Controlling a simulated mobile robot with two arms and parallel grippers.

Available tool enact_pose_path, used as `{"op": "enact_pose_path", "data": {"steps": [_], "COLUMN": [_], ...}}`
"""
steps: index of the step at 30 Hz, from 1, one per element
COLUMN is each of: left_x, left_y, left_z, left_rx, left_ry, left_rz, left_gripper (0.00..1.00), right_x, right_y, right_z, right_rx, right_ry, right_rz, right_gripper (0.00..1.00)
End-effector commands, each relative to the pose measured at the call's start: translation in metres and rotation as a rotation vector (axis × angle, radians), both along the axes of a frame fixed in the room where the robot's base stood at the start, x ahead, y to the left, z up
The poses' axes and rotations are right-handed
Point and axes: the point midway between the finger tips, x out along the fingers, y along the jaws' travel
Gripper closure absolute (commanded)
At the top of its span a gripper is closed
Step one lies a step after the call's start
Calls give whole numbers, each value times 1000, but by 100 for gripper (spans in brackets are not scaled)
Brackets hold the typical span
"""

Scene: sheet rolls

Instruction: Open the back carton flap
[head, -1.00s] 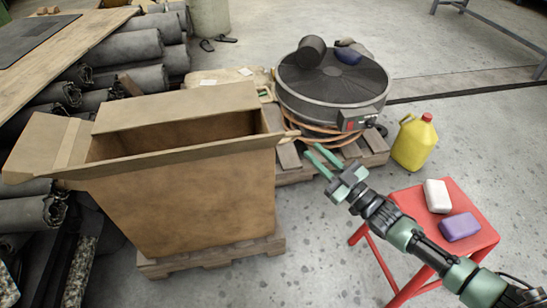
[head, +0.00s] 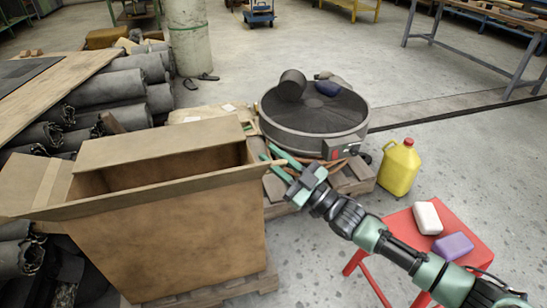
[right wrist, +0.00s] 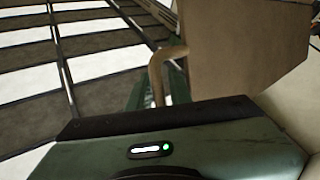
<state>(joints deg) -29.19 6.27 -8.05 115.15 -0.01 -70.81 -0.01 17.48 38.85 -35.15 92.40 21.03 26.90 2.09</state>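The brown carton (head: 180,235) stands upright at the left of the head view. Its back flap (head: 155,143) is a broad panel along the far side, and it seems to lean over the rear of the opening. A dark gap shows in front of it. The left flap (head: 28,180) is spread outward. My right gripper (head: 268,152) is at the carton's right end, fingers apart, beside the right edge. In the right wrist view, a bent tan strip (right wrist: 158,75) shows by the green fingers; I cannot tell whether they touch it. My left gripper is out of view.
A round dark-topped machine (head: 315,115) stands on a pallet behind my right gripper. A yellow jug (head: 399,168) and a red stool (head: 440,265) with two packs are at the right. Dark rolls (head: 125,95) lie behind the carton.

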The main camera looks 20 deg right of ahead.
Motion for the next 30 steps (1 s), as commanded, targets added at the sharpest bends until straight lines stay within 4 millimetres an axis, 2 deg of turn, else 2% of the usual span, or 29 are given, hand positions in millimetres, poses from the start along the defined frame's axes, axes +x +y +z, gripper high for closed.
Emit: {"op": "enact_pose_path", "data": {"steps": [3, 4, 6, 30], "left_x": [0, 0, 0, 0], "left_y": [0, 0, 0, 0], "left_z": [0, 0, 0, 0], "left_rx": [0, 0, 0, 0], "left_ry": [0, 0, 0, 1], "left_rz": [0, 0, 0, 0], "left_gripper": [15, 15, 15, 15], "right_x": [0, 0, 0, 0], "right_y": [0, 0, 0, 0], "right_z": [0, 0, 0, 0], "right_rx": [0, 0, 0, 0], "right_ry": [0, 0, 0, 0], "right_rz": [0, 0, 0, 0], "right_gripper": [80, 83, 100, 100]}}
